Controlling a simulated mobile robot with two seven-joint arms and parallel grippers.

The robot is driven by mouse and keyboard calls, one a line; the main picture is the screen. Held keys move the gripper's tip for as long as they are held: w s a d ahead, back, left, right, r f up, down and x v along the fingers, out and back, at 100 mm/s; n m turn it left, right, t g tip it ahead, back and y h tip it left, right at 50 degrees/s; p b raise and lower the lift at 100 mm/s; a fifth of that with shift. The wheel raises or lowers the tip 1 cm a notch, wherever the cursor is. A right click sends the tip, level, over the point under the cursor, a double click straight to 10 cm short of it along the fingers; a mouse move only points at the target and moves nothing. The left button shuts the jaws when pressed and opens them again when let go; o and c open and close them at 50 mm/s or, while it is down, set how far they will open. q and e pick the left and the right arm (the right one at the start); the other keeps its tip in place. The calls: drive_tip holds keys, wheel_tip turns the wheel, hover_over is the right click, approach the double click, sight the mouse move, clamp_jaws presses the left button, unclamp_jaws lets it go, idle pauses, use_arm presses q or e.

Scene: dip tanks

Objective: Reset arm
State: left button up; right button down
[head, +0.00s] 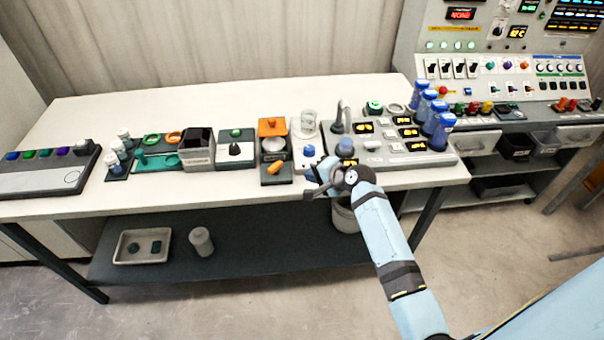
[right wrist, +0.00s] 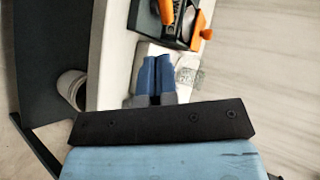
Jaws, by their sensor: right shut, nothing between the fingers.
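My right gripper (head: 316,178) is over the front edge of the white table (head: 225,199), by the stations right of centre. Its two blue fingers lie together with nothing between them; they also show close together in the right wrist view (right wrist: 157,76). My right arm comes in from the lower right of the head view. My left gripper is not in view.
The orange-handled device (head: 272,127) and the clear beaker (head: 308,118) stand near the right gripper. Several blue-capped bottles (head: 438,128) stand on the grey station at the right. A bucket (head: 344,218) is below the table edge. The floor in front is clear.

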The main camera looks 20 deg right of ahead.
drive_tip(key=shift+s+d+r, duration=0.2)
drive_tip(key=shift+s, duration=0.15)
idle(0.3)
